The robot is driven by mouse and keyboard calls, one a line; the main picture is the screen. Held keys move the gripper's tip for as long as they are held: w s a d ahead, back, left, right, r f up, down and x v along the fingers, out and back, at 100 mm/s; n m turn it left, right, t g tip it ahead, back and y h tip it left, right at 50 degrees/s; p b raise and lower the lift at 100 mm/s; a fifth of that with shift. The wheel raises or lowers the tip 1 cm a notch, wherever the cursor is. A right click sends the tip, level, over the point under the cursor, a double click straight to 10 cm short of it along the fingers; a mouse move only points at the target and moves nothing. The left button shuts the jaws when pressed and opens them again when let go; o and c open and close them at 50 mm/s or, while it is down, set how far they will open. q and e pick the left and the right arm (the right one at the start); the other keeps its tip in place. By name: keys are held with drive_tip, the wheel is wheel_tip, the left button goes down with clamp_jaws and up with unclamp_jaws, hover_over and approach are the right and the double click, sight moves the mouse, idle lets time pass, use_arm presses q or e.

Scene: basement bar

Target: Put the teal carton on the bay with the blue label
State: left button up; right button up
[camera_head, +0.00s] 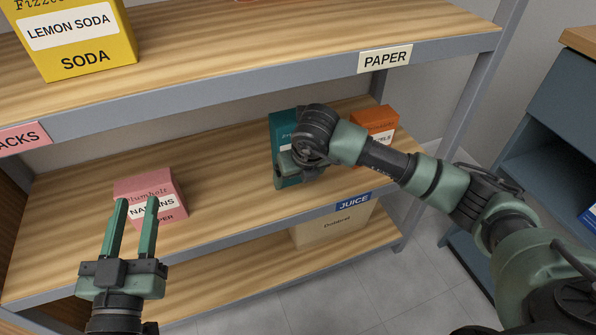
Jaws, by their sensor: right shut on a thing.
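The teal carton (283,123) is upright at the middle shelf (230,195), above and left of the blue JUICE label (354,202) on that shelf's front edge. My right gripper (290,164) is shut on the carton, and its wrist hides much of the carton's front. I cannot tell whether the carton's bottom touches the shelf. My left gripper (137,201) is open and empty, in front of a pink napkins box (150,187).
An orange box (375,120) stands just right of the teal carton, partly behind my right arm. A yellow soda box (75,45) is on the upper shelf, whose edge carries a PAPER label (385,59). A beige box (325,232) is on the lower shelf.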

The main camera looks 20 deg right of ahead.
drive_tip(key=shift+w+r, duration=0.15)
drive_tip(key=shift+w, duration=0.05)
use_arm(q)
drive_tip(key=shift+s+r+t, duration=0.1)
drive_tip(key=shift+r+t, duration=0.2)
drive_tip(key=shift+r, duration=0.25)
use_arm(e)
drive_tip(key=o, duration=2)
drive_tip(key=shift+s, duration=0.15)
